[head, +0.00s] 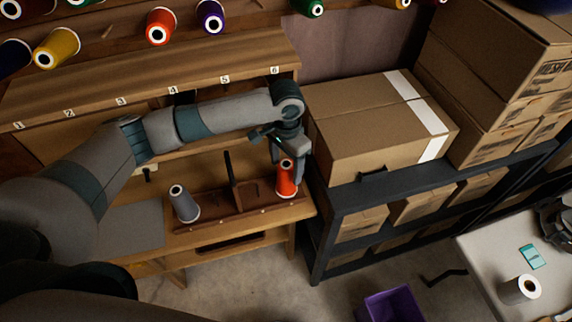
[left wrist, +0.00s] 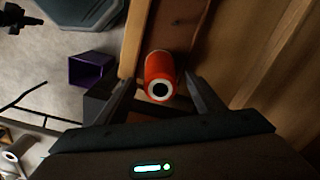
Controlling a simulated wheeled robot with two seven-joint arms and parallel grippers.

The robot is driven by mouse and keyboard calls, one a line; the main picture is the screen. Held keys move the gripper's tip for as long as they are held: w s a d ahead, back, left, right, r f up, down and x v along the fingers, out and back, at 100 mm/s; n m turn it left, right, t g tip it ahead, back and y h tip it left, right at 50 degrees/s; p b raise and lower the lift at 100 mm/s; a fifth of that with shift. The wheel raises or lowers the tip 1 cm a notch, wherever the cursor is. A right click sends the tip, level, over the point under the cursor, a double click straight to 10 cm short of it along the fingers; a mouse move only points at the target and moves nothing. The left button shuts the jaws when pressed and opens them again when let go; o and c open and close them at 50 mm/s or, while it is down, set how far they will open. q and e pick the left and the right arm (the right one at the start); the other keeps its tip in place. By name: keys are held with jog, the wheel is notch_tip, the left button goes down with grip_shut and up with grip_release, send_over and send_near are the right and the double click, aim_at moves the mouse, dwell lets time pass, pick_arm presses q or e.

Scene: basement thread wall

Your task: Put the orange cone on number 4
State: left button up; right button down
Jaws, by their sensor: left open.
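The orange cone (head: 286,180) stands at the right end of the low wooden rack on the bench. My left gripper (head: 287,160) is above it, jaws open. In the left wrist view, the cone (left wrist: 158,72) shows its white-ringed tip between the open fingers (left wrist: 162,88), with a gap on each side. The number 4 label (head: 172,90) is on the front edge of the wooden shelf, between 3 and 5. My left arm hides part of the space below the labels. A dark shape (head: 556,218) at the right edge may be my right gripper; its jaws are unclear.
A grey cone (head: 184,204) stands on the rack's left part, with a dark upright post (head: 229,167) between the cones. Cardboard boxes (head: 375,125) on a black shelf stand close at right. Several coloured cones hang above. A purple bin (head: 390,304) is on the floor.

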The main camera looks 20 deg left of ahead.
pick_arm(q)
notch_tip(320, 180, up, 17)
jog(key=b, duration=0.3)
jog(key=shift+r+b, duration=0.2)
jog(key=shift+b, duration=0.15)
dwell(0.6)
